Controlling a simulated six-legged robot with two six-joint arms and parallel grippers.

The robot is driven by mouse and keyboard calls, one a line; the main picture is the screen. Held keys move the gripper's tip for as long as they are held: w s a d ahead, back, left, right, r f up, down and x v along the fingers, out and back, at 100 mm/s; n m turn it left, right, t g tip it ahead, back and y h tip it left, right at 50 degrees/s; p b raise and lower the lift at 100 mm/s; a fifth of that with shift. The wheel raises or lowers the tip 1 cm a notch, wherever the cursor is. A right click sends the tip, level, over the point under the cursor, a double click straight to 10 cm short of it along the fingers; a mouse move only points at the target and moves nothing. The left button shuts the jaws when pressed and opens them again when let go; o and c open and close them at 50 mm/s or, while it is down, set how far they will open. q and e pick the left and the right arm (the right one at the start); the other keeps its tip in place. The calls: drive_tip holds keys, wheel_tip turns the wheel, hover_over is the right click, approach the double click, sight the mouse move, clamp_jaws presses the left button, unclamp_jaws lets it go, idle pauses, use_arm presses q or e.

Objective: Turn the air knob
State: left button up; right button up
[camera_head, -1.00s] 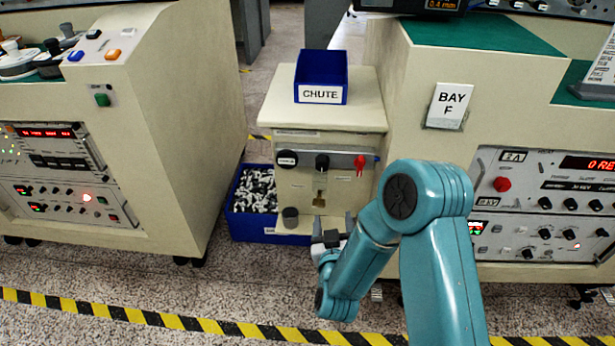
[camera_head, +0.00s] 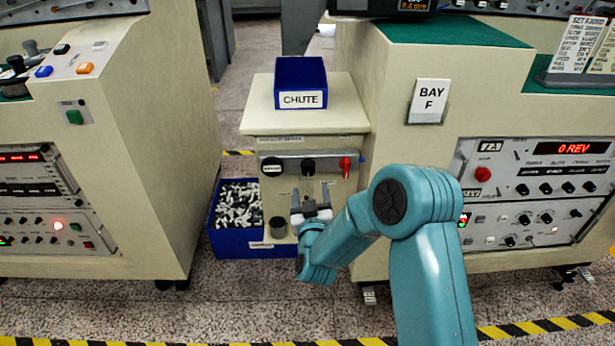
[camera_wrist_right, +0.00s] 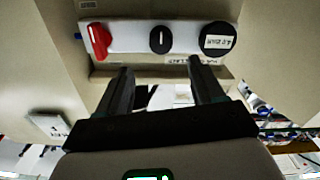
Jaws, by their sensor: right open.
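A grey panel strip (camera_head: 284,164) on the front of the cream cabinet carries three controls in a row. They are a round black knob with a white label (camera_head: 273,167), a black knob (camera_head: 308,167) in the middle, and a red lever-like knob (camera_head: 345,166). The label is too small to read surely, so I cannot tell which is the air knob. My right gripper (camera_head: 311,203) is open and empty, just below the middle knob. The right wrist view shows the row reversed: red knob (camera_wrist_right: 99,41), middle knob (camera_wrist_right: 161,40), labelled knob (camera_wrist_right: 217,41). The fingers (camera_wrist_right: 160,85) stand apart from them.
A blue CHUTE box (camera_head: 301,78) sits on the cabinet (camera_head: 262,122). A blue bin of small parts (camera_head: 229,243) stands at its lower left. Larger machines flank both sides; the BAY F sign (camera_head: 428,101) is at right.

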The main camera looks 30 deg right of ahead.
sight(308, 171)
drive_tip(key=x, duration=0.8)
drive_tip(key=shift+w+a+b, duration=0.1)
drive_tip(key=shift+w+b, duration=0.05)
drive_tip(key=shift+b, duration=0.25)
drive_tip(key=shift+f, duration=0.1)
drive_tip(key=c, duration=1.1)
